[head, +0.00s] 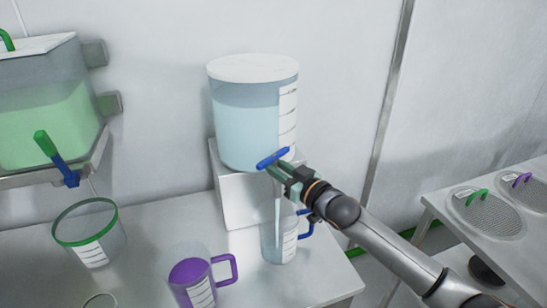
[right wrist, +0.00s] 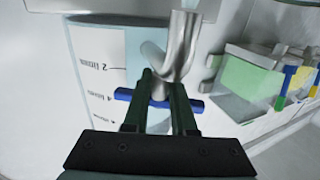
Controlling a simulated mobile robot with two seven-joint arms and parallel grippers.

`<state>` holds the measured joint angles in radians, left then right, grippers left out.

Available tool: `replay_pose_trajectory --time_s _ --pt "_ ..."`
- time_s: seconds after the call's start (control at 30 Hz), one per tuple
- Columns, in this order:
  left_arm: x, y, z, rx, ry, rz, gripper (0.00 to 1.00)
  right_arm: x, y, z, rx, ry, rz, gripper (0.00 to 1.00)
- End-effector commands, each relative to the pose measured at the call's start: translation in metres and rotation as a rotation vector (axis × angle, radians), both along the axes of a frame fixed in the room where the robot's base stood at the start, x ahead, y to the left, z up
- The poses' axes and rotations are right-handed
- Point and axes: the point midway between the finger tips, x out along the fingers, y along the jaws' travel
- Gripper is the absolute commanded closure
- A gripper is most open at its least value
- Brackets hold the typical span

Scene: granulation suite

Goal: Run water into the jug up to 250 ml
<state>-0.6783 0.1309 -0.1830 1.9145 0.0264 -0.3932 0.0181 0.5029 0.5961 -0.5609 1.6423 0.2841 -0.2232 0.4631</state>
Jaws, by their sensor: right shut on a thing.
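A clear water tank (head: 240,120) with a white lid and pale blue water stands on a white block. Its blue tap handle (head: 272,158) shows crosswise at the front, and also in the right wrist view (right wrist: 125,95), beside a grey metal spout (right wrist: 183,50). My right gripper (head: 284,172) is shut on this handle. A pale vertical stream (head: 277,205) runs down from the tap into the clear jug (head: 275,248) with a blue handle, which stands upright below. The jug's water level against its marks is too small to read. My left gripper is not in view.
A purple-handled jug (head: 193,285) and a green-rimmed container (head: 90,252) stand on the bench to the left. A green-liquid tank (head: 45,115) with its own tap sits on a shelf above. A side table (head: 490,235) with round mesh items is at right.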

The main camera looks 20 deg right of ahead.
Motion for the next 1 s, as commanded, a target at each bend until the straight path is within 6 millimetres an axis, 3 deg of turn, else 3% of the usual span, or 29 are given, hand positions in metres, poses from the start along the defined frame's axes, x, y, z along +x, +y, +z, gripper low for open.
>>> replay_pose_trajectory --time_s 0.6,0.63,0.87,1.0 --pt "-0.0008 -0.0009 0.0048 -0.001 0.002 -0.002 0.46 0.0005 -0.0003 0.0005 -0.001 -0.003 0.040 1.00" --pt "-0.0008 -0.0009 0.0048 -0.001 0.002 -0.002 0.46 0.0005 -0.0003 0.0005 -0.001 -0.002 0.040 0.72" --pt "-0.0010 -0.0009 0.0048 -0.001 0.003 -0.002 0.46 0.0003 0.0000 0.0003 0.000 -0.001 0.041 0.46" --pt "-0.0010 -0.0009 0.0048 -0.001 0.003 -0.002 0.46 0.0002 0.0002 0.0001 0.000 -0.001 0.041 0.45"
